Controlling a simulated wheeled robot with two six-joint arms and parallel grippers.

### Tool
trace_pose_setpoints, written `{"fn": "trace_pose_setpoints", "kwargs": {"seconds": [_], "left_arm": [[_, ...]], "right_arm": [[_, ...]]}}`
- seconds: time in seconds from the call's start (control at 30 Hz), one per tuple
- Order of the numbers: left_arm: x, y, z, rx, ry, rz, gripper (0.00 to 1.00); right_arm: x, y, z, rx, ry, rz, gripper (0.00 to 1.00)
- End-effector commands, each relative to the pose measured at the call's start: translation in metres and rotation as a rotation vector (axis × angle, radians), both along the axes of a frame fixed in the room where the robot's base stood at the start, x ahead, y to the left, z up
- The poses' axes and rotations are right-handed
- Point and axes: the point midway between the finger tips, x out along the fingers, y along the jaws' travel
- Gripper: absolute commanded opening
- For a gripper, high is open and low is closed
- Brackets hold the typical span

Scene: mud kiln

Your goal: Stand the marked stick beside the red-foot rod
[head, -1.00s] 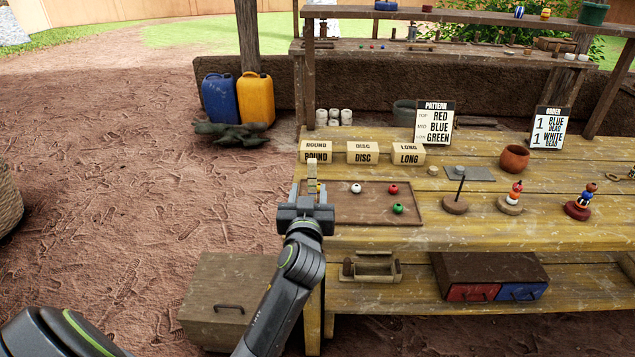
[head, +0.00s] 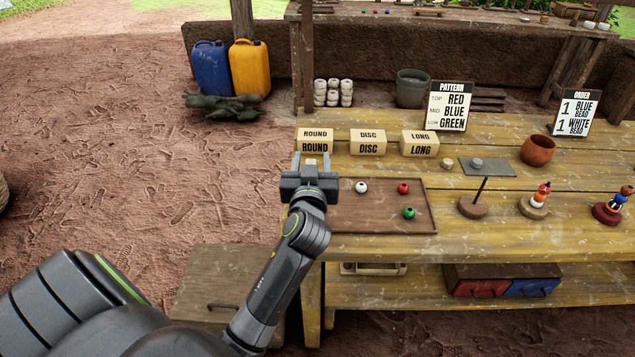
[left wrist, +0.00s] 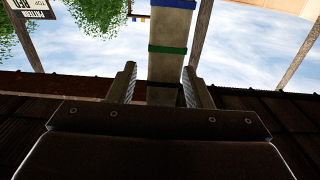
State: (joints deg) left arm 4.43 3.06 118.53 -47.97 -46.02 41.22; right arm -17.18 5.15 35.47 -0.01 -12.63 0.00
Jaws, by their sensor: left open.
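The marked stick (left wrist: 168,65), pale with blue and green bands, shows in the left wrist view between the two fingers of my left gripper (left wrist: 165,88). The jaws are open, with a gap on each side of it. In the head view my left gripper (head: 310,166) is at the tray's left end and hides nearly all of the stick. The red-foot rod (head: 608,213) stands far right on the table, with beads stacked on it and a dark red foot. My right gripper is out of view.
A tray (head: 380,226) holds white, red and green beads. A bare rod (head: 476,200) and a beaded rod (head: 534,206) on brown feet stand between it and the red-foot rod. Labelled blocks (head: 368,143), a grey plate (head: 500,167) and a clay pot (head: 538,150) stand behind.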

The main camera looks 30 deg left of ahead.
Motion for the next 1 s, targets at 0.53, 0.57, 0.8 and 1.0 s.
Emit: {"fn": "trace_pose_setpoints", "kwargs": {"seconds": [0.53,0.57,0.8,1.0], "left_arm": [[0.000,0.000,-0.001,-0.001,0.001,0.001,0.01],[0.000,0.000,-0.001,-0.001,0.002,0.001,0.00],[0.000,0.000,-0.001,-0.001,0.001,0.001,0.00],[0.000,0.000,0.012,-0.001,-0.003,0.002,0.00]], "right_arm": [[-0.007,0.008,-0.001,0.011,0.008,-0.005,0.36],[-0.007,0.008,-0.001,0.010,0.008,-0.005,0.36],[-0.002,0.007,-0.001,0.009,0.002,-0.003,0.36],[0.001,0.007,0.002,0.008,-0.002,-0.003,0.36]]}}
